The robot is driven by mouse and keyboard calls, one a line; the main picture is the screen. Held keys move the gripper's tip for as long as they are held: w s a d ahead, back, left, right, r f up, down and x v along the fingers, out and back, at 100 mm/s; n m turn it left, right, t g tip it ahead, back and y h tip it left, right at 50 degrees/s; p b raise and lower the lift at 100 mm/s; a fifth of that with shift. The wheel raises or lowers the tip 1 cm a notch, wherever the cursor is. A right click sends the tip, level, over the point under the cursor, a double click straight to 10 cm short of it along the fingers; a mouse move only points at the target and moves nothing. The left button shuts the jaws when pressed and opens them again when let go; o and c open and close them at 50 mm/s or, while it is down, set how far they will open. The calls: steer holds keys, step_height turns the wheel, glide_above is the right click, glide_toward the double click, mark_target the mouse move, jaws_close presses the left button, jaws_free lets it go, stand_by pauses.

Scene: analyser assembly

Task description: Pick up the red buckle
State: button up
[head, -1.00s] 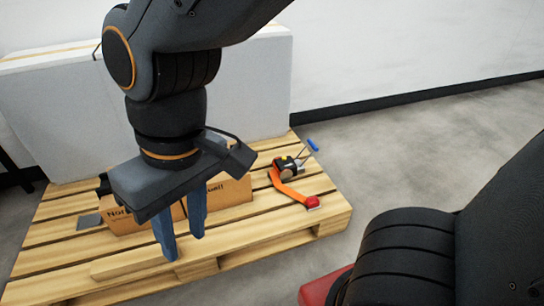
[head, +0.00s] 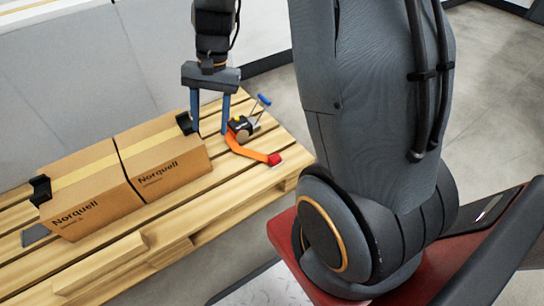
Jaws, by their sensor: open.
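The red buckle (head: 275,159) lies at the end of an orange strap (head: 248,151) near the right front edge of the wooden pallet (head: 200,237). The strap runs back to a dark ratchet (head: 243,127) with a blue-tipped handle (head: 264,99). My gripper (head: 210,132) is open, with two blue fingers pointing down. It appears left of the ratchet and up and left of the buckle, behind the right end of the cardboard box. Nothing shows between the fingers. Their exact height above the pallet is hard to tell.
A cardboard box (head: 125,175) marked Norquell, with dark corner pieces and a black strap, sits on the pallet left of the buckle. A grey panel (head: 90,85) stands behind it. Concrete floor (head: 490,80) lies beyond the pallet's right edge.

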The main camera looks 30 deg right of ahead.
steer(key=w+d+f+m+y, duration=0.15)
steer(key=d+f+m, duration=0.45)
steer(key=d+f, duration=0.6)
steer(key=m, duration=0.4)
glide_toward(275, 157)
steer(key=shift+t, duration=0.4)
steer(key=shift+s+b+x, duration=0.15)
steer(key=shift+b+x, duration=1.1)
steer(key=shift+x, duration=0.9)
steer(key=shift+s+b+x, duration=0.15)
steer(key=shift+b+x, duration=1.1)
steer(key=shift+x, duration=0.9)
steer(key=shift+d, duration=0.15)
steer(key=c, duration=1.1)
